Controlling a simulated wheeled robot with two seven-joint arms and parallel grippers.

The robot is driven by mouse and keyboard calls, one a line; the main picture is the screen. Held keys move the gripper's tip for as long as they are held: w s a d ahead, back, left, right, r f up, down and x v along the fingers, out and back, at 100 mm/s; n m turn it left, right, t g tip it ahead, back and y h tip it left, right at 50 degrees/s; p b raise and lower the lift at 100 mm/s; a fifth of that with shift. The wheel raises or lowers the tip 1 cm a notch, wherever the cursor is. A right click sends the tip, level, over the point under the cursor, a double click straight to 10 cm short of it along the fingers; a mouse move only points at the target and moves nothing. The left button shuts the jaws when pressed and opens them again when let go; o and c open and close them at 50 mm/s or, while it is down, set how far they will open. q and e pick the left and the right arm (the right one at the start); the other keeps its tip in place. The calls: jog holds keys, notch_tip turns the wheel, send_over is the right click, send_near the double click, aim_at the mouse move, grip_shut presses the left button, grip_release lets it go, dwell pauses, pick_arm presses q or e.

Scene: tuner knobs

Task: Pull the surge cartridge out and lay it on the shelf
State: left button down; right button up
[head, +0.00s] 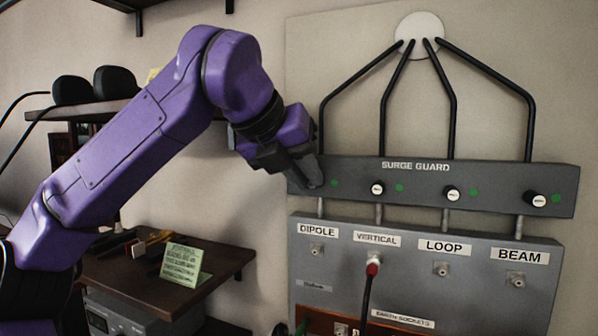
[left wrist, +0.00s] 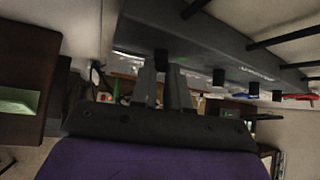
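The grey surge guard bar (head: 430,185) is on the wall panel. Black cartridge knobs with pale faces stick out of it above VERTICAL (head: 377,189), LOOP (head: 452,193) and BEAM (head: 535,199). My left gripper (head: 312,178) is at the bar's left end, above DIPOLE, and hides the front there. In the left wrist view, its two fingers (left wrist: 165,85) stand apart, with the leftmost black knob (left wrist: 160,62) at their tips. I cannot tell whether they touch it. A dark wooden shelf (head: 135,283) is at lower left. My right gripper is not in view.
A green note (head: 184,263) and small items stand on the shelf, with bare wood near its front. A grey socket panel (head: 450,250) is below the bar, with a red-tipped plug and black cable (head: 371,275) under VERTICAL. Black rods (head: 452,95) rise above the bar.

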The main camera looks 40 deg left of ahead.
pick_arm(q)
jog(key=shift+s, duration=0.15)
jog(key=shift+s, duration=0.15)
jog(key=shift+s+d+r+b, duration=0.1)
jog(key=shift+s+d+b, duration=0.2)
jog(key=shift+s, duration=0.5)
jog(key=shift+s+d+f+b, duration=0.15)
jog(key=shift+s+b, duration=0.15)
jog(key=shift+s, duration=0.5)
jog(key=shift+s+d+r+b, duration=0.15)
jog(key=shift+s+d+b, duration=0.15)
jog(key=shift+s, duration=0.5)
jog(key=shift+a, duration=0.1)
